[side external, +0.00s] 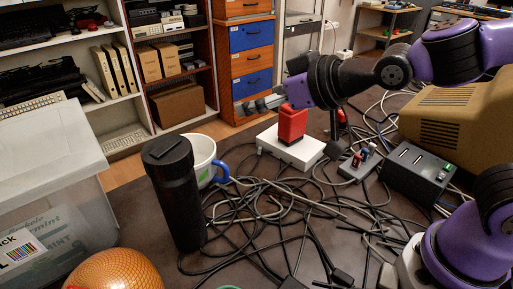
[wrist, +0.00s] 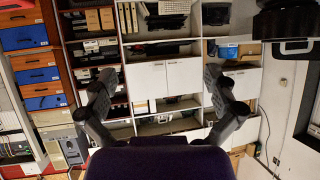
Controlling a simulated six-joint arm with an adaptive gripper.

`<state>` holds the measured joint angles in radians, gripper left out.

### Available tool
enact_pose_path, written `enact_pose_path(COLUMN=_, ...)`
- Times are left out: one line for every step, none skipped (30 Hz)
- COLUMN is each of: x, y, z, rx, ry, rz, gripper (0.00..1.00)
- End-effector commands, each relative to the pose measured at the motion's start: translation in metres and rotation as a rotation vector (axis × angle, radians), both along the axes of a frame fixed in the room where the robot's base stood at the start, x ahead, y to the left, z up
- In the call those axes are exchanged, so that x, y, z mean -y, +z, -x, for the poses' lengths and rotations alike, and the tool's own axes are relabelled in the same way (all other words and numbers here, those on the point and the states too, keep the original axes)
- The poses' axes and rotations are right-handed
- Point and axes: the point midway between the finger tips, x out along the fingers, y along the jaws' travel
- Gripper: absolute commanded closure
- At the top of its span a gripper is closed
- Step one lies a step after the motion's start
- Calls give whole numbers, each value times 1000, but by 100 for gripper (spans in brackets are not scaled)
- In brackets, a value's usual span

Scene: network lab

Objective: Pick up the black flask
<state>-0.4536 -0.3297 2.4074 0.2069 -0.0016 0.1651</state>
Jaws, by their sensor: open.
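The black flask (side external: 180,205) stands upright on the dark table in the side view, left of centre, with a black lid on top. My gripper (wrist: 161,82) shows in the wrist view with its two dark fingers spread wide and nothing between them. In the side view my arm reaches in from the right above the table, and its purple wrist is right of the flask and higher, well apart from it. The flask is not seen in the wrist view, which faces shelves and cabinets.
A white mug (side external: 201,153) with a blue handle stands right behind the flask. An orange ball (side external: 115,271) and a clear plastic bin (side external: 45,180) are to its left. Tangled cables (side external: 275,205) cover the table to its right. A red object (side external: 292,124) stands on a white box (side external: 291,151).

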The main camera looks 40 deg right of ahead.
Motion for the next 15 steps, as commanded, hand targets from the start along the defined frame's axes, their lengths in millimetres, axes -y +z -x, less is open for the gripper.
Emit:
enact_pose_path(x=-24, y=-5, z=-4, rx=68, ry=58, rz=-9, gripper=0)
enact_pose_path(x=-38, y=-4, z=-5, rx=121, ry=91, rz=-21, gripper=0)
enact_pose_path(x=-57, y=-3, z=-4, rx=192, ry=140, rz=-38, gripper=0)
enact_pose_path(x=-71, y=-2, z=-2, rx=244, ry=180, rz=-54, gripper=0)
enact_pose_path(x=-85, y=0, z=3, rx=295, ry=223, rz=-70, gripper=0)
enact_pose_path(x=-103, y=2, z=10, rx=360, ry=282, rz=-94, gripper=0)
enact_pose_path(x=-117, y=3, z=18, rx=406, ry=330, rz=-114, gripper=0)
enact_pose_path(x=-129, y=5, z=27, rx=450, ry=377, rz=-134, gripper=0)
enact_pose_path(x=-133, y=-4, z=29, rx=466, ry=392, rz=-138, gripper=0)
enact_pose_path(x=-131, y=-14, z=28, rx=464, ry=385, rz=-135, gripper=0)
enact_pose_path(x=-131, y=-22, z=28, rx=464, ry=389, rz=-135, gripper=0)
enact_pose_path(x=-129, y=-27, z=26, rx=466, ry=379, rz=-138, gripper=0)
enact_pose_path(x=-129, y=-30, z=26, rx=468, ry=375, rz=-138, gripper=0)
enact_pose_path(x=-129, y=-32, z=26, rx=469, ry=375, rz=-140, gripper=0)
enact_pose_path(x=-129, y=-35, z=26, rx=470, ry=374, rz=-142, gripper=0)
